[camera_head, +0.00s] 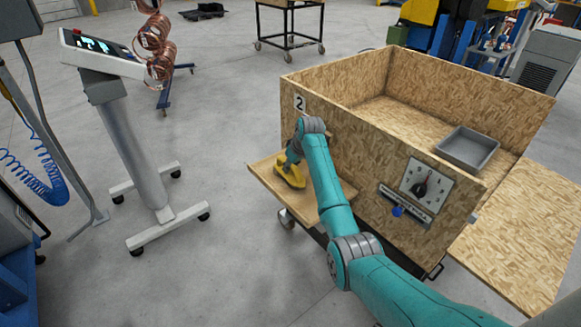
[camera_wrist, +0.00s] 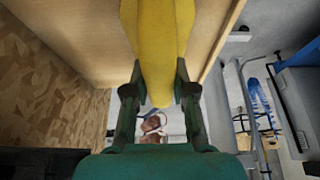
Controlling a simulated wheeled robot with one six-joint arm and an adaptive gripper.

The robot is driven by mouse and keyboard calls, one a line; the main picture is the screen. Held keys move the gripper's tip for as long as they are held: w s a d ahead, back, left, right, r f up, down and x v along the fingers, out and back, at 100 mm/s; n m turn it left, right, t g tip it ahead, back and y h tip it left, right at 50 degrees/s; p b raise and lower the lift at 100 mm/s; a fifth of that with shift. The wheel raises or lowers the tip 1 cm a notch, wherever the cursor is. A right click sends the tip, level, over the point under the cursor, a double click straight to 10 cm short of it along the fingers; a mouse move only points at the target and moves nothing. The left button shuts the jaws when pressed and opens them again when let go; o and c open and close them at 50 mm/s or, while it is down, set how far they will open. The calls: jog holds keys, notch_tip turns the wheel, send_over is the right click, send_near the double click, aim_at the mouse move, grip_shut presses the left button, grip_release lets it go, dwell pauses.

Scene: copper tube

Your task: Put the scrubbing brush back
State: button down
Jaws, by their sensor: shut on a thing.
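The yellow scrubbing brush (camera_head: 289,177) is at the small wooden side shelf (camera_head: 262,174) on the near-left face of the big wooden box. My gripper (camera_head: 292,160) is above it, with its fingers shut on the brush. In the wrist view the brush (camera_wrist: 158,40) runs between the two fingertips of my gripper (camera_wrist: 158,82), with the pale shelf board (camera_wrist: 85,35) behind it. The bristles are hidden, and I cannot tell whether the brush touches the shelf.
The open wooden box (camera_head: 350,125), marked 2, holds a grey tray (camera_head: 467,149) and carries a dial panel (camera_head: 425,186). A wooden flap (camera_head: 530,225) is at its right. A stand with a screen (camera_head: 135,145) and coiled copper tube (camera_head: 154,45) are at left. Bare floor lies between.

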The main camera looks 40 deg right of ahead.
jog(key=shift+f, duration=0.15)
jog(key=c, duration=1)
grip_release()
jog(key=shift+o, duration=0.2)
jog(key=v, duration=1.2)
